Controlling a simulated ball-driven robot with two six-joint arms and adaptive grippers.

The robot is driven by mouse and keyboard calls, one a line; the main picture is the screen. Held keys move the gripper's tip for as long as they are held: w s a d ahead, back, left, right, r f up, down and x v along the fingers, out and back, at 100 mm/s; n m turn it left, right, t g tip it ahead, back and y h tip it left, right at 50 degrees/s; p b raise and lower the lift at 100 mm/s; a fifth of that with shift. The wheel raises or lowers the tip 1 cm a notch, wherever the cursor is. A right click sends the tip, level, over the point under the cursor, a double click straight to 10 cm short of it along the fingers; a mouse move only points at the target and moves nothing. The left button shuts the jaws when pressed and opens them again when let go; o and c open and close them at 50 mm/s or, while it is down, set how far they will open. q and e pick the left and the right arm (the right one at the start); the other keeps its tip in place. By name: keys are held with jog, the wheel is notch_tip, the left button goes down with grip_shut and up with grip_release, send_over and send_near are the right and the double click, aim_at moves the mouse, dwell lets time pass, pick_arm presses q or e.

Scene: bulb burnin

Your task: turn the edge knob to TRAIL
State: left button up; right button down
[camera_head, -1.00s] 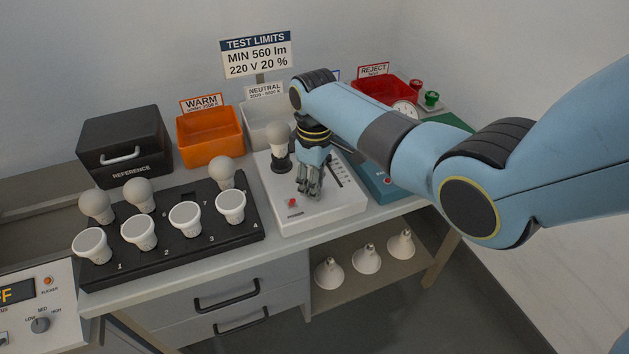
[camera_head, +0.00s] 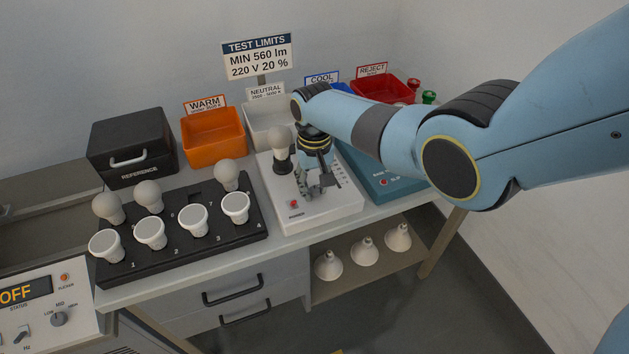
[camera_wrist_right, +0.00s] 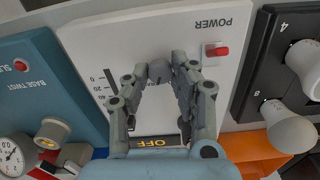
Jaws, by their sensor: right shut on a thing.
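A small grey knob (camera_wrist_right: 159,71) stands on the white tester box (camera_head: 325,213), which has a POWER label and a red switch. I take it as the edge knob, but its markings cannot be read. In the right wrist view my right gripper (camera_wrist_right: 160,74) is shut on this knob, with its two fingers on either side. In the head view the right gripper (camera_head: 316,192) is low over the front part of the box, and its fingers hide the knob. My left gripper is not in view.
A bulb (camera_head: 281,140) stands in a dark socket close behind the gripper. A black rack (camera_head: 190,245) with several bulbs lies left. A teal BASE TWIST box (camera_wrist_right: 45,85) adjoins the tester. Orange (camera_head: 213,138) and red (camera_head: 384,88) bins stand behind.

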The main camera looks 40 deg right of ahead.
aim_at(314, 189)
jog(key=shift+m, duration=0.9)
jog(key=c, duration=1.1)
grip_release()
jog(key=shift+r, duration=0.1)
notch_tip(314, 189, up, 12)
jog(key=shift+f, duration=0.1)
